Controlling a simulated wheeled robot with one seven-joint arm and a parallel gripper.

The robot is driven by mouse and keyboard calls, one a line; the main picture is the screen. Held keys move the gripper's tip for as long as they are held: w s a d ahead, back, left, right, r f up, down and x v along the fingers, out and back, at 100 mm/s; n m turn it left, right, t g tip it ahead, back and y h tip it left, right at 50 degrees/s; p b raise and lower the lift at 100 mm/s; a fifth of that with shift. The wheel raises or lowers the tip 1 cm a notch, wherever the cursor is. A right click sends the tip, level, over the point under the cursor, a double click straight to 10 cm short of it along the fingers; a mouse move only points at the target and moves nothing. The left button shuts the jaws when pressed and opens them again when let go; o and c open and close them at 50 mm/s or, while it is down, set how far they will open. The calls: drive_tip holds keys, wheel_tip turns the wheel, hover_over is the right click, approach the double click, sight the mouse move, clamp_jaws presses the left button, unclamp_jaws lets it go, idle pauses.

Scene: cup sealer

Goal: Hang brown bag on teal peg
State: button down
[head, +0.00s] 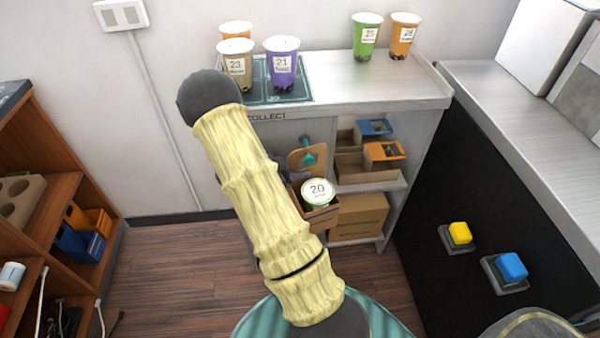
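The brown bag (322,222) is a cardboard carrier with a tall handle panel (296,160), in front of the counter's front face. A cup labelled 20 (317,190) with a white lid sits in it. The teal peg (309,159) shows at the opening in the handle panel. I cannot tell whether the bag's weight rests on the peg. My arm crosses in front and covers the bag's left side. My gripper is mostly hidden behind my arm; only a dark part shows left of the handle, and its fingers cannot be made out.
The counter (345,85) holds several cups and a dark green tray (262,97). Shelves right of the bag hold cardboard carriers (365,165) and a box (360,217). A black panel with yellow (460,233) and blue (511,266) buttons stands right. A wooden shelf (50,210) stands left.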

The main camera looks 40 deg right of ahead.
drive_tip(key=c, duration=1.6)
unclamp_jaws()
drive_tip(key=shift+a, duration=0.1)
drive_tip(key=p+v, duration=0.1)
drive_tip(key=v, duration=1.6)
drive_tip(key=shift+w+a+r, duration=0.1)
drive_tip(key=shift+r, duration=0.05)
